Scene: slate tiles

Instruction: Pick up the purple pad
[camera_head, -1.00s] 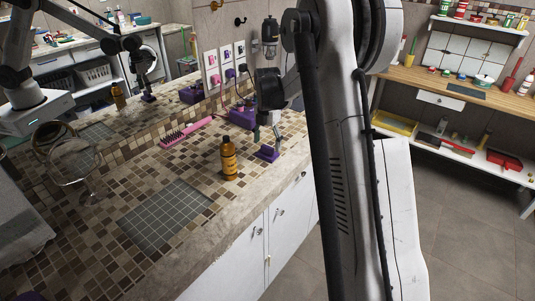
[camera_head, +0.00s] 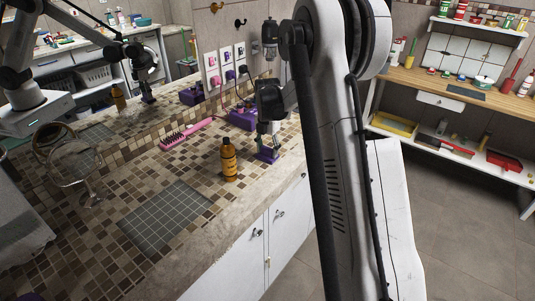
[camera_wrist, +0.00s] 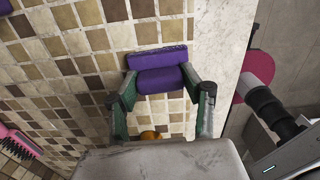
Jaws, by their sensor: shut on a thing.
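The purple pad (camera_head: 268,154) is on the tiled counter, near its front edge in the head view. In the wrist view the purple pad (camera_wrist: 158,80) shows as two purple parts, one beyond the other, between my green fingers. My gripper (camera_head: 268,141) points down at the pad from above. In the wrist view my gripper (camera_wrist: 160,80) has a fingertip at each side of the pad and is shut on it. I cannot tell whether the pad is clear of the counter.
An amber bottle (camera_head: 229,160) stands left of the pad. A pink brush (camera_head: 186,132) and a purple box (camera_head: 243,119) lie behind. A round mirror (camera_head: 76,168) stands at the left. A grey grid mat (camera_head: 164,217) lies on the open counter in front.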

